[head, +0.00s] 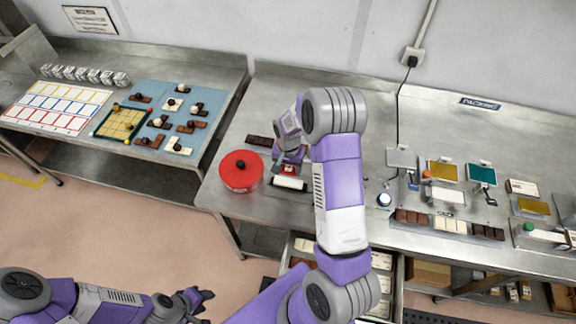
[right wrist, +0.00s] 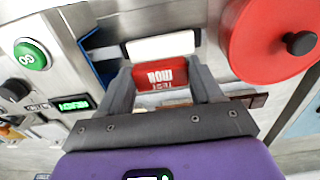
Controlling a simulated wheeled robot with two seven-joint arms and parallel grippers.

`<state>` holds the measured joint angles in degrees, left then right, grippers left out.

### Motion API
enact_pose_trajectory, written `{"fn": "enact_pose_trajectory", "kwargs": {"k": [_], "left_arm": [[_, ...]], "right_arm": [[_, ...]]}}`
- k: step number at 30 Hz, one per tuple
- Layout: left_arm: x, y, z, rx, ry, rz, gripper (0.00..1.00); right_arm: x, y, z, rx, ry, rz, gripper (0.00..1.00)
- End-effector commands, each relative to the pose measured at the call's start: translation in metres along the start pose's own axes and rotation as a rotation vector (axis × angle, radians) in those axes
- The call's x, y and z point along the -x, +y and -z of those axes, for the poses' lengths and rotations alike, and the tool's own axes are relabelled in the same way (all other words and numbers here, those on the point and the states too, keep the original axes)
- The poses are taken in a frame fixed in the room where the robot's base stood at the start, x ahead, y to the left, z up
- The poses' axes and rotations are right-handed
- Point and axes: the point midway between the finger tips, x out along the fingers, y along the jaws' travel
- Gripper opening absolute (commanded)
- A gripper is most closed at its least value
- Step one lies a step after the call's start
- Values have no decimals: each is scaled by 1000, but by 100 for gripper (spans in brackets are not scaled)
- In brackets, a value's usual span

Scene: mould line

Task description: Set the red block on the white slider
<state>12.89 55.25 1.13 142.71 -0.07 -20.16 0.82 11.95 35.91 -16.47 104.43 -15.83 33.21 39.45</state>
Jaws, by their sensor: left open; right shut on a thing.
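The red block (right wrist: 165,73), with white lettering, is between the fingers of my right gripper (right wrist: 163,82) in the right wrist view. My right gripper is shut on it. The white slider (right wrist: 162,47) is a pale bar just beyond the block. In the head view the white slider (head: 290,183) lies on the bench in front of the red block (head: 289,169), which is partly hidden by my right gripper (head: 287,160). I cannot tell whether block and slider touch. My left gripper (head: 203,297) is open and empty, low over the floor, away from the bench.
A round red pot (head: 240,176) with a black knob stands left of the slider; it also shows in the right wrist view (right wrist: 262,50). A green button (right wrist: 32,54) and small displays are at the left of that view. A dark bar (head: 260,141) lies behind the pot.

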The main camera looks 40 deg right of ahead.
Motion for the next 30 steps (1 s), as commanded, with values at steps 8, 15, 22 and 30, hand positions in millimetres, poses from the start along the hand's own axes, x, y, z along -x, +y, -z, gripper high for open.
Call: {"fn": "enact_pose_trajectory", "kwargs": {"k": [8,15,22,30], "left_arm": [[-15,-6,1,0,0,0,43],[-31,-12,1,0,0,0,43],[-39,-14,2,0,0,0,43],[-38,-14,2,0,0,0,43]], "right_arm": [[-25,0,0,0,0,0,36],[-49,0,0,1,0,-1,36],[-58,0,0,2,0,0,36],[-58,0,0,2,0,0,36]]}}
